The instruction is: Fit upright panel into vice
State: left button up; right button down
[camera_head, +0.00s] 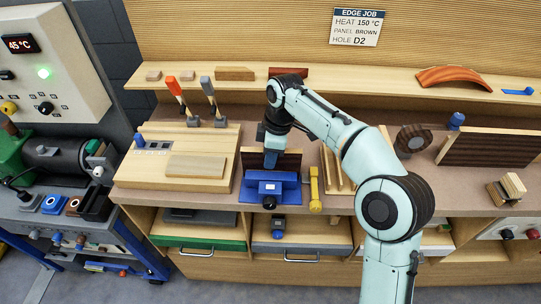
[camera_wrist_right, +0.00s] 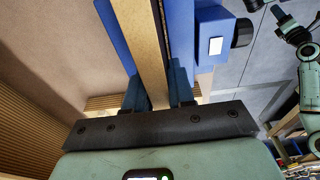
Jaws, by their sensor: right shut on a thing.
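The upright panel (camera_head: 291,160) has a dark brown face and stands at the blue vice (camera_head: 270,189) at the bench's front edge. My right gripper (camera_head: 271,158) reaches down over it. In the right wrist view, the gripper fingers (camera_wrist_right: 157,92) are shut on the panel, whose pale long edge (camera_wrist_right: 143,40) runs between them. Blue vice parts (camera_wrist_right: 185,35) show on both sides of the panel there. How deep the panel sits and whether the vice jaws touch it cannot be told. My left gripper is not in view.
A yellow-handled tool (camera_head: 315,188) stands just right of the vice. A large brown panel (camera_head: 490,147) stands at the right. A job sign (camera_head: 357,27) hangs above.

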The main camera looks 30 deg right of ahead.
jog(key=shift+f, duration=0.15)
jog(key=c, duration=1)
grip_release()
jog(key=shift+o, duration=0.2)
jog(key=r+p, duration=0.1)
jog(key=r, duration=0.3)
jog(key=d+r+p, duration=0.1)
jog(key=r, duration=0.3)
jog(key=r+p, duration=0.2)
jog(key=r, duration=0.2)
jog(key=shift+s+d, duration=0.25)
jog(key=shift+s, duration=0.15)
jog(key=shift+r, duration=0.15)
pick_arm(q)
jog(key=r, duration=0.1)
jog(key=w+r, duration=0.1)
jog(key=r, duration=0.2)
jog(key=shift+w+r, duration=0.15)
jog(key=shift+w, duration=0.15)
